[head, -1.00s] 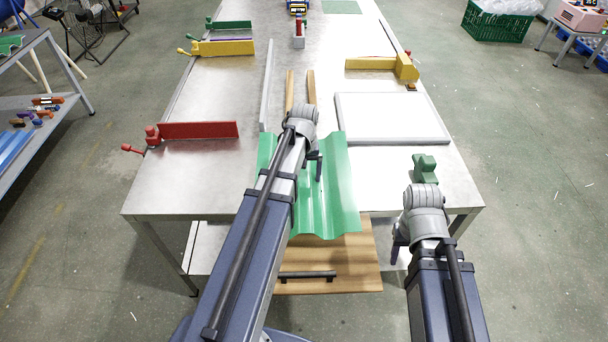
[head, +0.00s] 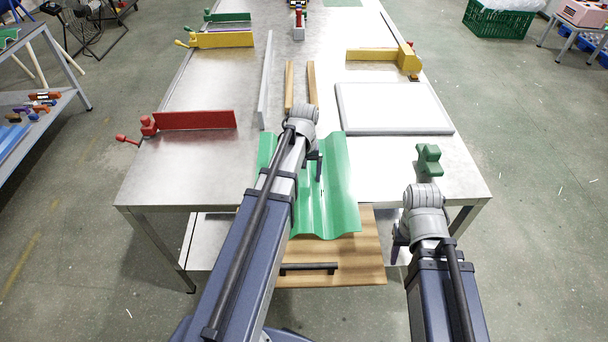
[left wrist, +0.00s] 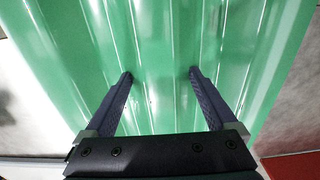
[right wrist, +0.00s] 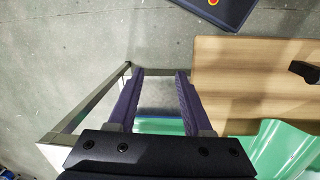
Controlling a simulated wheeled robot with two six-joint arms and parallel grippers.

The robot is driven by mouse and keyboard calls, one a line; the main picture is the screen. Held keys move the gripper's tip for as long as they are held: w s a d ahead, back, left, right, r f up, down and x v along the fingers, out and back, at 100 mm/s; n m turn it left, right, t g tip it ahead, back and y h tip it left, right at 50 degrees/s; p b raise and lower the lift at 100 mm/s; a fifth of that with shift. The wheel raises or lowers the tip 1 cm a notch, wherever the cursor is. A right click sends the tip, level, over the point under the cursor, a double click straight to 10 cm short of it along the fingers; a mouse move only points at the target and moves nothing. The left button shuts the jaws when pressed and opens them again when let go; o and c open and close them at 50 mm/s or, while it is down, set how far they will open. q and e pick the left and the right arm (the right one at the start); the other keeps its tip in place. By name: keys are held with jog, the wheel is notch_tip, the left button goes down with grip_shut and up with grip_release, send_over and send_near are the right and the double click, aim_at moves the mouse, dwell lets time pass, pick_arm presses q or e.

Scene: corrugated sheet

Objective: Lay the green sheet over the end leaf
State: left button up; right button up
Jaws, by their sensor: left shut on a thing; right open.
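The green corrugated sheet (head: 340,190) lies over the near edge of the metal table and overlaps a wooden leaf (head: 365,262) with a black handle. My left gripper (head: 317,168) is shut on the sheet; in the left wrist view its fingers (left wrist: 160,75) are wide apart across the sheet (left wrist: 160,30). My left arm hides part of the sheet. My right gripper (head: 398,240) is open and empty, right of the leaf. In the right wrist view (right wrist: 160,72) its fingers are over floor, beside the leaf (right wrist: 260,75) and the sheet (right wrist: 285,150). I cannot tell whether the sheet touches the leaf.
The metal table (head: 200,180) carries a red clamp (head: 193,120), yellow clamps (head: 222,40), a grey-framed white panel (head: 392,108), wooden strips (head: 312,85), a grey bar (head: 265,85) and a green block (head: 429,160).

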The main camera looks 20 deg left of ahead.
pick_arm(q)
jog(key=o, duration=1.6)
jog(key=shift+c, duration=0.2)
notch_tip(320, 180, up, 8)
jog(key=p, duration=0.8)
jog(key=shift+f, duration=0.1)
jog(key=shift+d, duration=0.1)
jog(key=s+d+m, duration=0.4)
jog(key=s+d, duration=0.3)
jog(key=d, duration=0.3)
jog(key=s+d+m+y, duration=0.1)
jog(key=s+d+m, duration=0.4)
jog(key=d, duration=0.6)
jog(key=s, duration=0.2)
jog(key=shift+s+d, duration=0.3)
